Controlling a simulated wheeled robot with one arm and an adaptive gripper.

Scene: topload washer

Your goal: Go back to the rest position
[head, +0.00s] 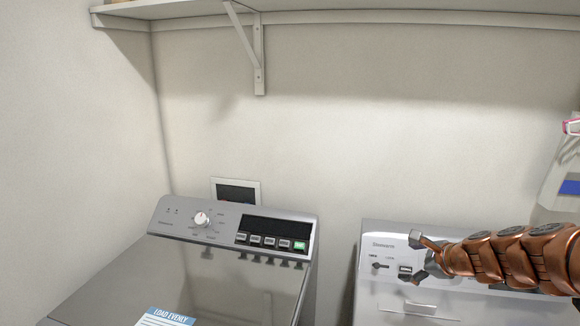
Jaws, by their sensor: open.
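The topload washer (245,280) stands at the lower left in the head view, with its lid down. Its control panel (180,222) has a white dial, a dark display and a row of buttons, the rightmost one green. My gripper (412,256) is at the lower right, at the end of my copper-coloured arm, pointing left. It is open, and I see nothing between its fingers. It appears in front of the second appliance's panel; I cannot tell how far apart they are.
A white appliance (375,295) with a grey panel stands right of the washer, past a narrow gap. A shelf (350,17) with a bracket (259,60) runs along the upper wall. The space above the washer is clear.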

